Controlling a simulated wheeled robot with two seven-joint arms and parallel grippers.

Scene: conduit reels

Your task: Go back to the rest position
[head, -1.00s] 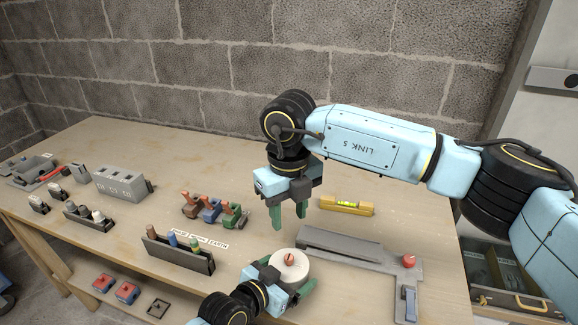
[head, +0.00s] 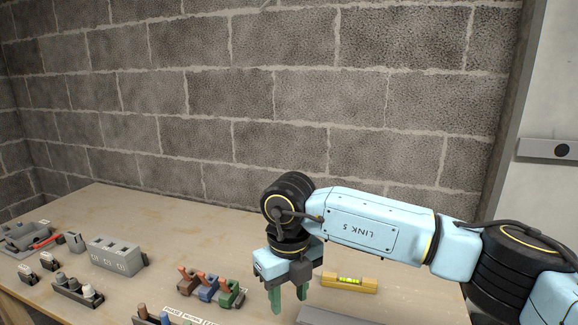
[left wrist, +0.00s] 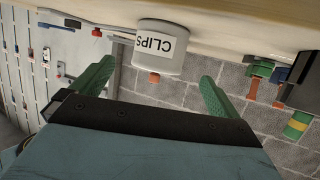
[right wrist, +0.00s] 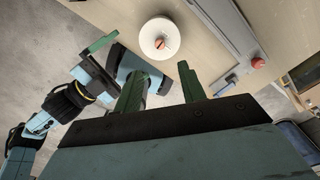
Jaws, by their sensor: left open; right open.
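My right gripper (head: 289,297) is open and empty above the table in the head view, pointing down. Its fingers also show in the right wrist view (right wrist: 161,85). My left gripper (left wrist: 155,70) is open in the left wrist view; it is outside the head view. A white round pot labelled CLIPS (left wrist: 160,50) stands just ahead of and between its fingertips, and nothing shows gripped. From above, the pot (right wrist: 158,45) shows an orange-red piece in its top. Part of my left gripper (right wrist: 100,43) shows beside the pot in the right wrist view.
A yellow spirit level (head: 349,283) lies right of my right gripper. Coloured clamps (head: 210,287), a grey block with openings (head: 116,256) and small parts stand to the left on the table (head: 150,215). A block wall (head: 250,110) rises behind. A grey fixture with a red knob (right wrist: 258,63) lies near the pot.

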